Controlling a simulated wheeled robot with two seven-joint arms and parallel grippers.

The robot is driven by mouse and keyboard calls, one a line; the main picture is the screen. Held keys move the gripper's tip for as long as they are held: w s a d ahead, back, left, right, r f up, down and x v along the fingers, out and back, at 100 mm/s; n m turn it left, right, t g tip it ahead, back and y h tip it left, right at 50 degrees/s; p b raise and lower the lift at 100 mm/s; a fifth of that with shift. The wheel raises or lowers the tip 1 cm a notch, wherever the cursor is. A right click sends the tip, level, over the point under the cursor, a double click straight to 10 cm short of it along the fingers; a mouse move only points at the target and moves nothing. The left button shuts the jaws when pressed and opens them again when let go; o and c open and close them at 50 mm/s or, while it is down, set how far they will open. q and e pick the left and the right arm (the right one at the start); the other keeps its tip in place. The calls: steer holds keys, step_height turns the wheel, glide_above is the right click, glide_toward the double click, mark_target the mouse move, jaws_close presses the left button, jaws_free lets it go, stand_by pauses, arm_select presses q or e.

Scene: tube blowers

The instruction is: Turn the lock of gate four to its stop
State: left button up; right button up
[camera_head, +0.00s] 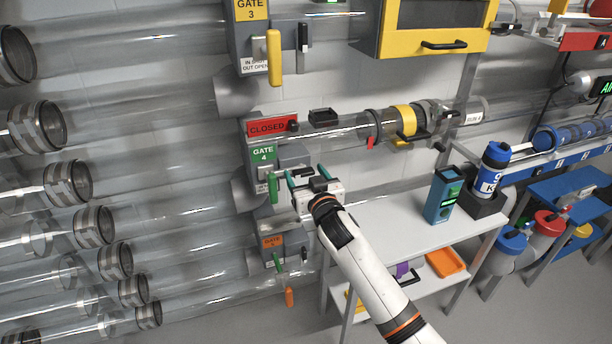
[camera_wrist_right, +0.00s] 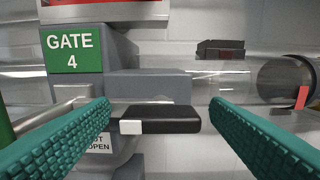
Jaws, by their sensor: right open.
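The gate four housing is grey with a green "GATE 4" label (camera_head: 263,154); the label also shows in the right wrist view (camera_wrist_right: 72,50). A green handle (camera_head: 273,187) hangs at its front. The lock, a black bar with a white end (camera_wrist_right: 168,120), lies about level below and right of the label in the right wrist view. My right gripper (camera_head: 307,176) is open in front of the housing. Its teal fingers stand either side of the black bar in the wrist view, with visible gaps and no clear contact. My left gripper is out of view.
A red "CLOSED" sign (camera_head: 267,127) sits above gate four. The gate three yellow handle (camera_head: 274,57) hangs above, and an orange-labelled gate (camera_head: 271,242) sits below. Clear tubes run left. A white table (camera_head: 400,225) with a teal box (camera_head: 443,195) stands to the right.

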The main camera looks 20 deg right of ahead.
steer(key=shift+w, duration=0.1)
steer(key=c, duration=1.4)
steer(key=shift+n, duration=0.3)
steer(key=n+p, duration=0.1)
steer(key=n, duration=0.1)
steer(key=shift+r+n+p, duration=0.1)
steer(key=shift+n+p, duration=0.2)
steer(key=n+p, duration=0.1)
steer(key=n, duration=0.3)
steer(key=shift+a+n, duration=0.15)
steer(key=shift+n, duration=0.15)
steer(key=n+p, duration=0.1)
steer(key=n, duration=0.4)
steer(key=shift+f, duration=0.2)
steer(key=shift+f+n+p, duration=0.15)
steer(key=shift+n+p, duration=0.4)
steer(key=shift+n, duration=1.95)
